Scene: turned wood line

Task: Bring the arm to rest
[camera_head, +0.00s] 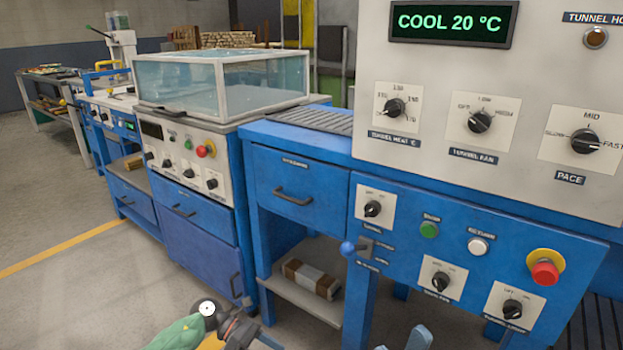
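Part of my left arm shows at the bottom edge, left of centre, with a green link and a dark wrist. A pale blue piece, apparently of my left gripper (268,342), is cut off by the lower edge. Pale blue tips, apparently of my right gripper (405,341), poke up at the bottom edge right of centre. Most of both grippers is out of frame, so their opening cannot be judged. Nothing is seen held.
The tunnel machine (540,60) reads COOL 20 °C above several knobs. A red stop button (545,273) and a blue-knobbed lever (347,249) stick out of the panel. A wrapped bundle (311,278) lies on the low shelf. Bare floor (60,290) lies at left.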

